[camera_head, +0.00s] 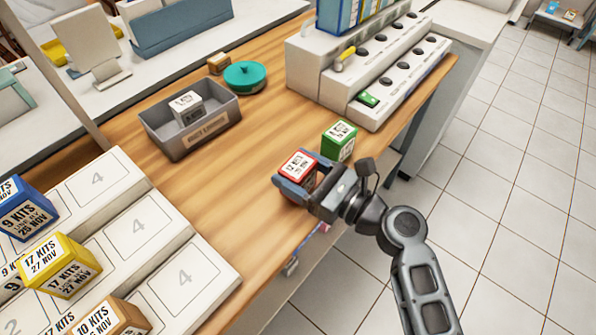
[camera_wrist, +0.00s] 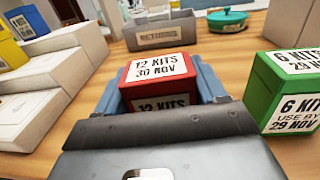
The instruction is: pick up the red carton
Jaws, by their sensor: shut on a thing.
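The red carton (camera_head: 297,167) has a white label and sits on the wooden table near its right edge. In the wrist view the red carton (camera_wrist: 158,80) reads "12 KITS 30 NOV". My gripper (camera_head: 294,180) has its blue-grey fingers on both sides of the carton and is shut on it. In the wrist view my gripper (camera_wrist: 160,92) hides the carton's lower part. I cannot tell whether the carton touches the table.
A green carton (camera_head: 339,141) stands close to the right of the red one. A grey bin (camera_head: 168,147) with a white box, a teal lidded pot (camera_head: 244,76), a white stepped rack (camera_head: 310,70) and a numbered white stand (camera_head: 205,285) with several cartons surround it. Bare wood lies between.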

